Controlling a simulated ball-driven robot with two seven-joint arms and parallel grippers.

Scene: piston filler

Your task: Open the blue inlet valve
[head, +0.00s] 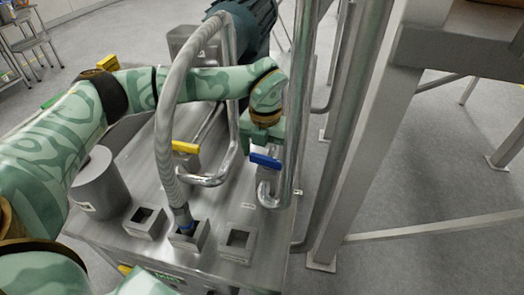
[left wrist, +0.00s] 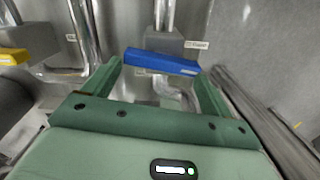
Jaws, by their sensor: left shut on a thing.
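The blue inlet valve handle (head: 265,160) sits on a pipe fitting at the right edge of the steel machine. In the left wrist view the blue handle (left wrist: 162,62) lies crosswise between the fingertips, with a small label beside it. My left gripper (head: 264,143) reaches behind the looped hose and is shut on the blue handle. In the left wrist view my left gripper (left wrist: 160,72) has one finger at each end of the handle. The valve body behind it is partly hidden. My right gripper is not in view.
A thick grey hose (head: 172,110) loops up in front of my left arm. A yellow valve handle (head: 185,147) is left of the blue one. A vertical steel pipe (head: 298,90) stands close on the right. Square sockets (head: 238,242) and a grey cylinder (head: 98,185) are on the machine top.

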